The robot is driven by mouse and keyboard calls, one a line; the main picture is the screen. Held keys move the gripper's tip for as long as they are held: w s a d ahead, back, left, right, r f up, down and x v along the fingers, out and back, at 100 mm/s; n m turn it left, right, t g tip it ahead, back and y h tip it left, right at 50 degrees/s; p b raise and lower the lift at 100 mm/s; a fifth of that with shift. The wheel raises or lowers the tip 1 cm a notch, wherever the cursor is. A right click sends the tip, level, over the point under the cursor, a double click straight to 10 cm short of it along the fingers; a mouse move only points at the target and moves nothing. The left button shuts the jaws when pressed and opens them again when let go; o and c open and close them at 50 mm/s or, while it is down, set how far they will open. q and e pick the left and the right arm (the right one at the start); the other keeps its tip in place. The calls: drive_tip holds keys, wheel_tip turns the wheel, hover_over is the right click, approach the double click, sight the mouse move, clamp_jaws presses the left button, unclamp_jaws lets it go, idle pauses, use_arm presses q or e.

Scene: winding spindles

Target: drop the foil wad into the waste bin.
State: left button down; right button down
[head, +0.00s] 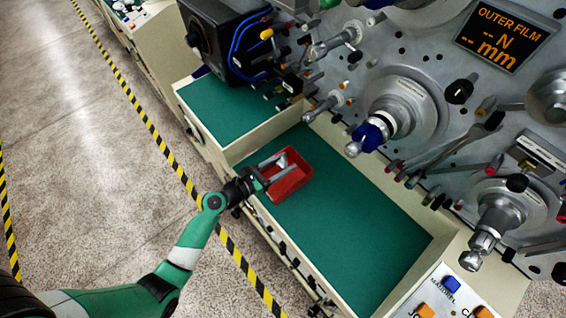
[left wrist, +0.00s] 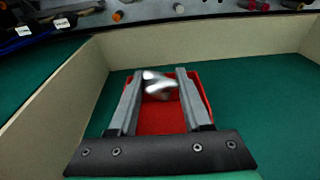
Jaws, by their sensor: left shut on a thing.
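The foil wad (left wrist: 159,84) is a small, shiny, crumpled silver lump between the fingertips of my left gripper in the left wrist view. My left gripper (head: 284,163) is shut on it. The waste bin, a red open-topped box (head: 290,187), stands on the green surface in the head view. It also shows below the fingers in the left wrist view (left wrist: 160,122). The fingers and the wad are over the bin's opening. The exact height above its floor is hard to tell. My right gripper is not in view.
The green mat (head: 345,225) around the bin is mostly clear, with a cream ledge (head: 262,130) behind it. The grey machine panel (head: 440,80) with protruding spindles rises at the right. A dark box with blue cables (head: 225,40) stands at the upper left.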

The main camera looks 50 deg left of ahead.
use_arm(q)
drive_tip(key=shift+f+b, duration=2.1)
drive_tip(key=shift+f, duration=0.7)
drive_tip(key=shift+c, duration=1.3)
unclamp_jaws()
drive_tip(key=s, duration=0.3)
drive_tip(key=s+r+p, duration=0.1)
drive_tip(key=s, duration=0.3)
drive_tip(key=s+a, duration=0.1)
drive_tip(key=s, duration=0.2)
drive_tip(key=shift+s+r+p, duration=0.25)
drive_tip(key=shift+r+p, duration=0.1)
drive_tip(key=shift+s, duration=0.45)
